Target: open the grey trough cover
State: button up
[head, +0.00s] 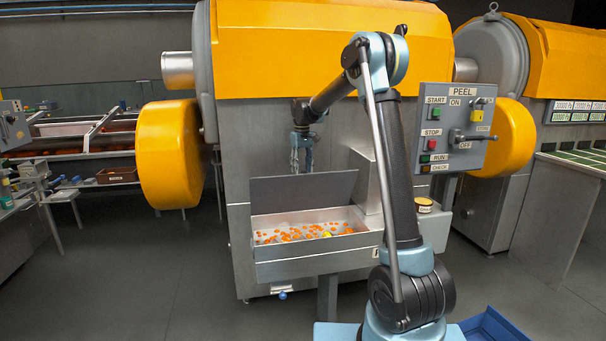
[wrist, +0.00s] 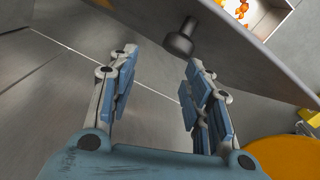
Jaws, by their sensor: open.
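The grey trough cover (head: 300,190) stands raised, close to upright, along the back of the metal trough (head: 315,270). The trough shows open, with orange pieces and a bit of yellow inside. In the wrist view the cover (wrist: 240,50) is a large grey plate with a dark round knob (wrist: 183,40) on its near face. My gripper (head: 301,162) is behind the cover's upper edge, and its tips are partly hidden there. In the wrist view my gripper (wrist: 160,68) is open and empty, its fingers apart, with the knob just beyond the tips and not between them.
A control panel (head: 455,128) with buttons and a lever is on the right. A yellow drum (head: 168,155) is on the left and another yellow round guard (head: 510,138) on the right. A small jar (head: 424,205) stands right of the trough. The floor at front left is clear.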

notch_tip(320, 180, up, 10)
dwell(0.4)
jog(key=shift+s+f, duration=0.1)
jog(key=c, duration=0.6)
jog(key=s+a+n, duration=0.1)
jog(key=n, duration=0.1)
jog(key=s+a+n+t, duration=0.1)
jog(key=s+a+n, duration=0.1)
jog(key=s+a+f+n, duration=0.1)
jog(key=s+a+n, duration=0.1)
jog(key=n, duration=0.1)
jog(key=shift+s+t, duration=0.25)
jog(key=shift+t, duration=0.15)
grip_shut()
jog(key=n+t+y, duration=0.2)
jog(key=n+t, duration=0.4)
jog(key=n, duration=1.9)
send_near(255, 182)
jog(key=s+d, duration=0.2)
jog(key=s, duration=0.6)
jog(key=shift+w+a+f, duration=0.4)
jog(key=shift+w+f, duration=0.55)
jog(key=shift+w, duration=0.65)
jog(key=shift+w+a+f, duration=0.45)
jog(key=shift+w+f, duration=0.5)
jog(key=shift+w, duration=0.65)
jog(key=shift+w+a+f, duration=0.4)
jog(key=shift+w+f, duration=0.5)
jog(key=shift+w, duration=0.75)
